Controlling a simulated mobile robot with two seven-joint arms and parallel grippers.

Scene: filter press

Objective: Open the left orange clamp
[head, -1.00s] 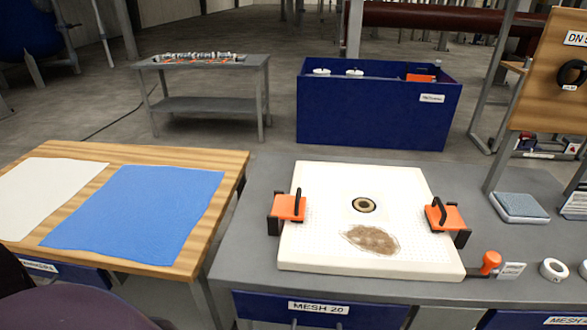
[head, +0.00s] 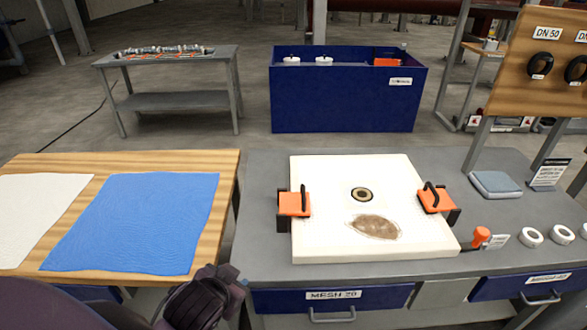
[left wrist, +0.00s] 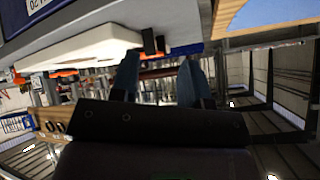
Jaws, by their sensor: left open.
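The left orange clamp (head: 291,205) sits on the left edge of a white plate (head: 340,245), with a black bracket and a black handle that stands up at its right side. The right orange clamp (head: 432,201) is on the plate's right edge with its handle tilted. My left gripper is at the bottom of the head view, in front of the bench and below the left clamp; its fingers are not clear there. In the left wrist view my left gripper (left wrist: 160,62) has two blue-grey fingers apart with nothing between them. My right gripper is not in view.
The grey bench (head: 258,235) bears the plate. A wooden table (head: 225,170) with blue and white cloths stands at the left, with a gap between it and the bench. An orange-topped knob (head: 481,236) and white rings are right of the plate. Blue drawers (head: 275,301) face the front.

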